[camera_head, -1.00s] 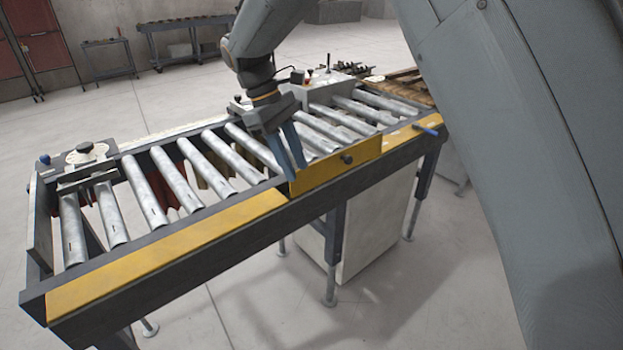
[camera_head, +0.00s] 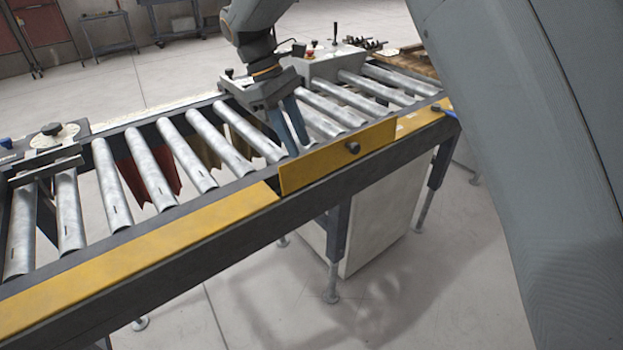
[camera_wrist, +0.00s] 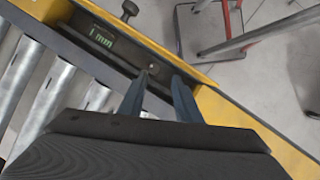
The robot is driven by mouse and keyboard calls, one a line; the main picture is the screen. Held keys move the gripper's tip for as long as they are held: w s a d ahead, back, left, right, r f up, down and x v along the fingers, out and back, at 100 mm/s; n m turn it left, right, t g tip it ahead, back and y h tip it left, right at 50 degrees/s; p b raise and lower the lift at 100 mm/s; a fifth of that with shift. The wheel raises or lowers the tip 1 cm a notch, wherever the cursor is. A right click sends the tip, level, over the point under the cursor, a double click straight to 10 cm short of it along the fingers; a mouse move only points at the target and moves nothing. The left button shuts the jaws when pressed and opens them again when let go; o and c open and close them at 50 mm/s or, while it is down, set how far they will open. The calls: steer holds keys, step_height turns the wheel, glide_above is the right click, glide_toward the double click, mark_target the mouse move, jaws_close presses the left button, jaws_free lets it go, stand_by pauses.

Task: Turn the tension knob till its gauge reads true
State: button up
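My gripper (camera_head: 291,148) hangs over the roller conveyor, just behind the left end of a raised yellow panel. Its two blue-grey fingers are apart with nothing visible between them, also in the wrist view (camera_wrist: 160,78). A small dark display (camera_wrist: 101,38) with green characters, seemingly "1 mm", sits beside the fingertips behind the yellow edge. A black knob (camera_head: 352,147) stands out from the panel's front; a black knob also shows at the top of the wrist view (camera_wrist: 130,9). Another dark knob (camera_head: 51,129) tops a plate at the conveyor's left end. I cannot tell which is the tension knob.
Metal rollers (camera_head: 200,155) fill the conveyor frame. A grey control box (camera_head: 322,62) with a red button and a lever stands on its far side. A blue handle lies at the right end. Carts stand along the back wall. The floor in front is clear.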

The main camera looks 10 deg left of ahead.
steer(key=shift+w+a+f+b+x, duration=0.15)
steer(key=shift+w+a+x, duration=0.1)
steer(key=shift+x, duration=1.6)
steer(key=shift+w+a+f+b+x, duration=0.15)
steer(key=shift+w+x, duration=0.1)
steer(key=shift+x, duration=1.6)
steer(key=shift+w+a+b+x, duration=0.1)
steer(key=shift+w+a+x, duration=0.15)
steer(key=shift+x, duration=1.6)
steer(key=c, duration=0.8)
